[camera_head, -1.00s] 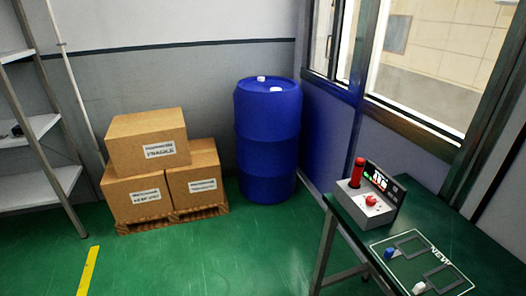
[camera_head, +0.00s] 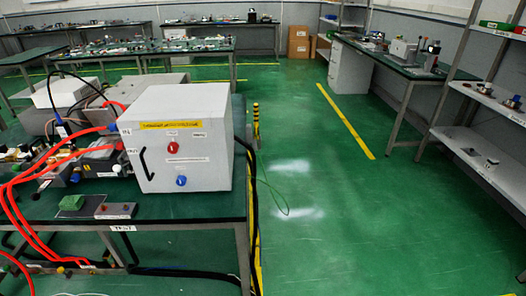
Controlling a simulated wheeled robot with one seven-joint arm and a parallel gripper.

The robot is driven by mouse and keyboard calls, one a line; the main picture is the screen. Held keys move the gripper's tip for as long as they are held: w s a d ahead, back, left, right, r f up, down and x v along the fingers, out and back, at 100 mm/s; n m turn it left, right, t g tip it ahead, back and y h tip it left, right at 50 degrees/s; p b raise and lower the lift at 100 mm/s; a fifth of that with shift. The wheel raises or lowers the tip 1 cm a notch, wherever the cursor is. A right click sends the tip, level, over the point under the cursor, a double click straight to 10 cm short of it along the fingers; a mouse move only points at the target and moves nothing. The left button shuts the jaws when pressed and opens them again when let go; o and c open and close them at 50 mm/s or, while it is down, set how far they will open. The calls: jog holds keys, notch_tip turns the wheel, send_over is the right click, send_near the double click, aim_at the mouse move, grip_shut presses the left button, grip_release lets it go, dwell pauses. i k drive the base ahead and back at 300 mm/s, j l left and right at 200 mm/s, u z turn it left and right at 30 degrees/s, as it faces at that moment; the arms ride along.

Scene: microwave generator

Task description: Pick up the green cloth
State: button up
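A small green piece (camera_head: 73,202), which looks like the green cloth, lies near the front edge of the workbench (camera_head: 160,212) at the left. It sits on the left part of a flat dark plate (camera_head: 92,212). Its folds are too small to make out. My gripper is not in view.
Red hoses (camera_head: 52,175) run along the bench's left side. Yellow-black posts (camera_head: 256,120) stand beyond. The green floor (camera_head: 320,215) to the right is open, with shelves (camera_head: 490,105) at far right.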

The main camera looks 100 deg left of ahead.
aim_at(68, 203)
jog(key=j+u, duration=0.1)
jog(key=u, duration=3.95)
